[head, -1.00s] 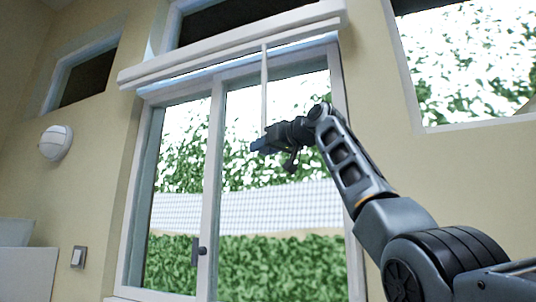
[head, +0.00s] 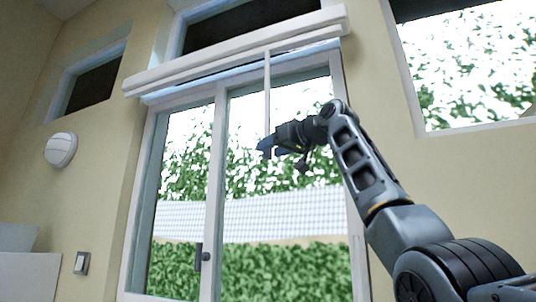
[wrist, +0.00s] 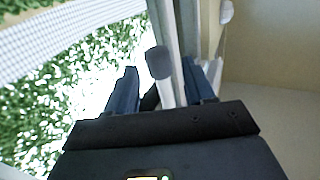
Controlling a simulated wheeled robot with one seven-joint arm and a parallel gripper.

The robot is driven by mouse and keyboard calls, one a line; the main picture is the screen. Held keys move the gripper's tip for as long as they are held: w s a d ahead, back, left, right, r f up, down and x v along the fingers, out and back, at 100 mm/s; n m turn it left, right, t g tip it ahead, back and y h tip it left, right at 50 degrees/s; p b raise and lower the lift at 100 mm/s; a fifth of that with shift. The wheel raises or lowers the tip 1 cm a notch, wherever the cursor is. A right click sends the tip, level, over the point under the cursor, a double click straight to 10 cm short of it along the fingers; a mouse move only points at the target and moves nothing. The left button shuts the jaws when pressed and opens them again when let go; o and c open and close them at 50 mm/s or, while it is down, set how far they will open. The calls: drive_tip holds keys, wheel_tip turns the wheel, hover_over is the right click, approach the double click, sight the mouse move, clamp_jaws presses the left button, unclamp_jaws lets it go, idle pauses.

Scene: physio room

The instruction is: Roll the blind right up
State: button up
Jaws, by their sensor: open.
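The blind's long white housing (head: 235,47) runs across the top of the sliding glass door. A narrow pale blue strip (head: 240,70) shows just below it; I cannot tell whether this is the blind's lower edge. No blind cloth covers the panes. A thin pale wand (head: 267,95) hangs from the housing down to my gripper (head: 264,146). My gripper is open, with its blue fingers by the wand's lower part. In the wrist view, a grey rounded piece (wrist: 158,62), apparently the wand's end, shows between the fingers of my gripper (wrist: 160,72). I cannot tell whether they touch it.
The door's frame and dark handle (head: 202,256) are below left of my gripper. A round white wall lamp (head: 61,150) and a switch (head: 81,263) are on the left wall. Another window (head: 470,65) is at the right.

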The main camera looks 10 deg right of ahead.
drive_tip(key=shift+b+v, duration=0.75)
drive_tip(key=shift+v, duration=1.85)
